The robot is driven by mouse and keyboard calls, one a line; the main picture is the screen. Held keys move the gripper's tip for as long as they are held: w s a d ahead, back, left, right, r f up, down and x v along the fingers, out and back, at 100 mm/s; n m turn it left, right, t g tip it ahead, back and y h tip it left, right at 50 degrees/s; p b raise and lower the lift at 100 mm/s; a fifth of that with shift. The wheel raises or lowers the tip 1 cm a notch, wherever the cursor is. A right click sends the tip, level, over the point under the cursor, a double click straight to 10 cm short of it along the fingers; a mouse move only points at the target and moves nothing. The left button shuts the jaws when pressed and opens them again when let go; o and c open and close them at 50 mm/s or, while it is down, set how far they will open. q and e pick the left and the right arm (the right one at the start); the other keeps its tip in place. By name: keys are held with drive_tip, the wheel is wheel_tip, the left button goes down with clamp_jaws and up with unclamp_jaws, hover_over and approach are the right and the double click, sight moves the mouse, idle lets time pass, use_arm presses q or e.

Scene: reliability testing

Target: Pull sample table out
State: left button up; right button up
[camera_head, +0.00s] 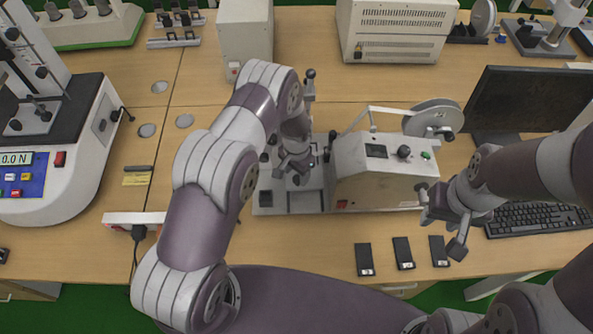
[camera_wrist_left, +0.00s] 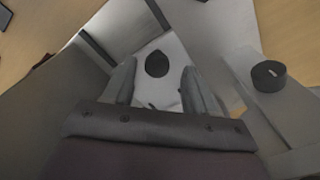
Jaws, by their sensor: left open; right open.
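The tester (camera_head: 385,175) stands mid-table, a light grey box with a dial, a display and a wheel. On its left is a flat metal platform (camera_head: 290,199) with dark slots, which seems to hold the sample table; my left arm partly covers it. My left gripper (camera_head: 293,167) is open, pointing down over this platform. In the left wrist view its two fingers (camera_wrist_left: 157,88) are spread, with a dark round knob (camera_wrist_left: 157,63) seen between their tips on a pale plate. I cannot tell whether they touch it. My right gripper (camera_head: 441,222) is open and empty, by the tester's right front.
Several small black blocks (camera_head: 403,253) lie along the front of the table. A monitor (camera_head: 525,100) and keyboard (camera_head: 537,217) stand at the right. A force-test machine (camera_head: 78,150) is at the left.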

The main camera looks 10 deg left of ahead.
use_arm(q)
drive_tip(key=shift+s+d+f, duration=0.1)
drive_tip(key=shift+d+f, duration=0.15)
drive_tip(key=shift+f, duration=0.4)
drive_tip(key=shift+a, duration=0.1)
